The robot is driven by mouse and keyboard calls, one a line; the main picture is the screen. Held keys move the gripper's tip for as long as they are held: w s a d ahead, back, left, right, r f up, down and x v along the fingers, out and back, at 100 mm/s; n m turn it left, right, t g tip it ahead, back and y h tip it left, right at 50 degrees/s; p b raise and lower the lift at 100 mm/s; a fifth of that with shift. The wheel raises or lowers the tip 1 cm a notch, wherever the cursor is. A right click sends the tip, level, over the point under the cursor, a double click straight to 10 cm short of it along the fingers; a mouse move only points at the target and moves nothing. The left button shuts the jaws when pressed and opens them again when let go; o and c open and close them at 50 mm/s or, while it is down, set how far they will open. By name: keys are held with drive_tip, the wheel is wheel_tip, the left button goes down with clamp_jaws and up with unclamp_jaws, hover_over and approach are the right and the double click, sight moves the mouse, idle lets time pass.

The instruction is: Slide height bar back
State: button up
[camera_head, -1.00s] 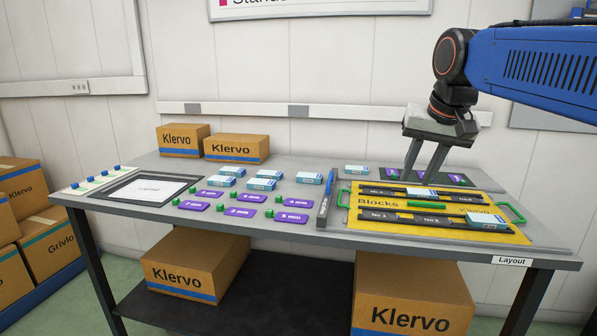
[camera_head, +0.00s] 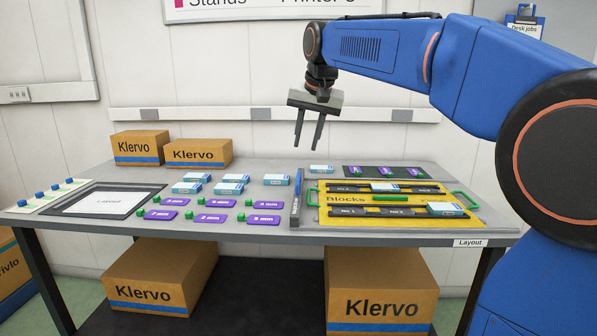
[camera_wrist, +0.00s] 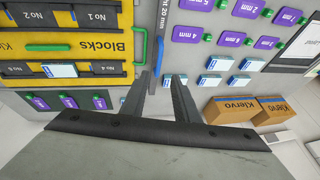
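The height bar (camera_head: 296,198) is a narrow dark grey bar with a blue strip, lying front to back on the table, left of the yellow Blocks tray (camera_head: 323,213). In the wrist view the bar (camera_wrist: 161,22) is at top centre, with "20 mm" lettering partly readable and its blue part (camera_wrist: 159,55) just above the fingertips. My gripper (camera_head: 308,147) is in the air above the table's back part, fingers pointing down, apart and empty. Its fingers also show in the wrist view (camera_wrist: 160,78). It does not touch the bar.
The yellow tray has green handles and holds light blue boxes (camera_head: 441,209) in dark numbered rails. Purple labels with green pegs (camera_head: 209,218) and several light blue boxes (camera_head: 276,179) lie left of the bar. Klervo cartons (camera_head: 198,153) stand at the back left.

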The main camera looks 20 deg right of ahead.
sight(299, 176)
drive_tip(key=x, duration=1.2)
clamp_jaws()
